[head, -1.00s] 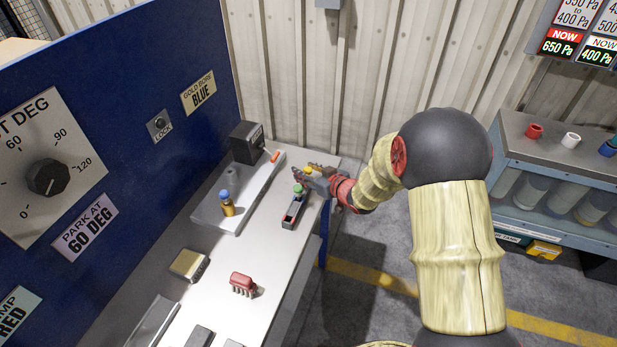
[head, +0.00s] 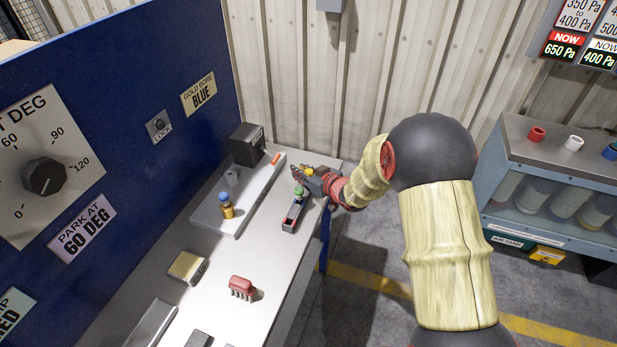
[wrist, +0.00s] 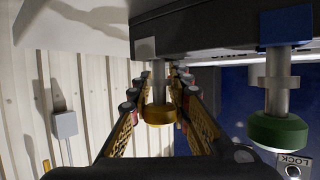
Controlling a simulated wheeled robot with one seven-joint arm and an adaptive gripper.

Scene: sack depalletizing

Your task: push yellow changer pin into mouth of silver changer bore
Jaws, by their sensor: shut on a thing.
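The yellow changer pin (head: 307,168) is between the fingers of my gripper (head: 300,173). In the wrist view its yellow cap (wrist: 157,114) and grey shaft sit between the two fingers (wrist: 159,100), which are shut on it. The shaft reaches toward a dark rack (wrist: 225,32); I cannot tell whether its tip is clear of the rack. The silver changer bore (head: 232,177) stands on a grey plate, left of my gripper and apart from it. Its mouth is too small to make out.
A green-capped pin (head: 299,193) stands in the rack (head: 290,222), close beside my gripper. A gold bore (head: 227,211) with a blue-capped pin stands near the silver bore. A black box (head: 246,144) is behind them. The blue panel (head: 130,110) bounds the left.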

